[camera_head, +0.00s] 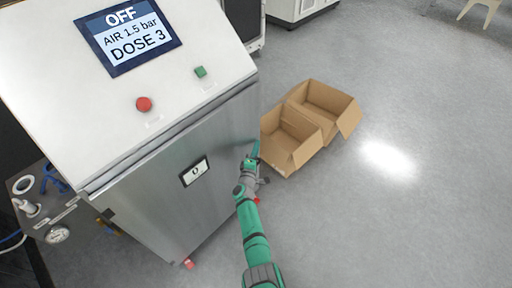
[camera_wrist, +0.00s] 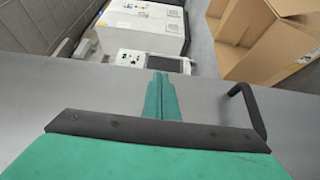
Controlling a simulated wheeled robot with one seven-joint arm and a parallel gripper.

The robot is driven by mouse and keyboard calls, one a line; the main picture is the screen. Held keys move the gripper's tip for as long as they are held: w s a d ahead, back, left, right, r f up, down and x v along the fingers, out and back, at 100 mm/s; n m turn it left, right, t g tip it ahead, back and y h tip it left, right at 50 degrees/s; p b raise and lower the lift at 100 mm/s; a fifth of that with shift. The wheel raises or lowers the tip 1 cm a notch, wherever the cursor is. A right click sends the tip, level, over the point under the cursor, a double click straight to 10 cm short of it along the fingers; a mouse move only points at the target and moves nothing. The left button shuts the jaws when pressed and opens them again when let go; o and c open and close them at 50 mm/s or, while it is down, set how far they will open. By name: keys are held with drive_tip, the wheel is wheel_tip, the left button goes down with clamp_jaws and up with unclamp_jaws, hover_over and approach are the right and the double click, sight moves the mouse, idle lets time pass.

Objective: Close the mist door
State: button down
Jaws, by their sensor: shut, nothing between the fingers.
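The ozone washer cabinet has a brushed metal front panel, which looks like the mist door (camera_head: 190,205), with a small black-framed label (camera_head: 195,171). The panel appears about flush with the cabinet; I cannot tell whether a gap remains. My gripper (camera_head: 254,150) is at the panel's right edge, its green fingers together and empty. In the wrist view my gripper (camera_wrist: 160,85) points along a smooth grey surface, perhaps the door (camera_wrist: 285,125), with a black bar handle (camera_wrist: 248,108) to the right. Contact with the panel cannot be made out.
The sloped console above carries a screen (camera_head: 127,36) reading OFF, AIR 1.5 bar, DOSE 3, a red button (camera_head: 144,104) and a green button (camera_head: 200,72). Open cardboard boxes (camera_head: 290,150) stand on the floor right of the cabinet. Floor further right is clear.

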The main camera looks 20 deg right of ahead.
drive_tip(key=shift+w+a+r+y, duration=0.3)
drive_tip(key=shift+w+a+r, duration=0.25)
drive_tip(key=shift+a, duration=0.1)
drive_tip(key=s+d+f, duration=0.1)
drive_tip(key=s+d, duration=0.7)
drive_tip(key=s, duration=0.5)
drive_tip(key=shift+d, duration=0.2)
drive_tip(key=shift+s, duration=0.1)
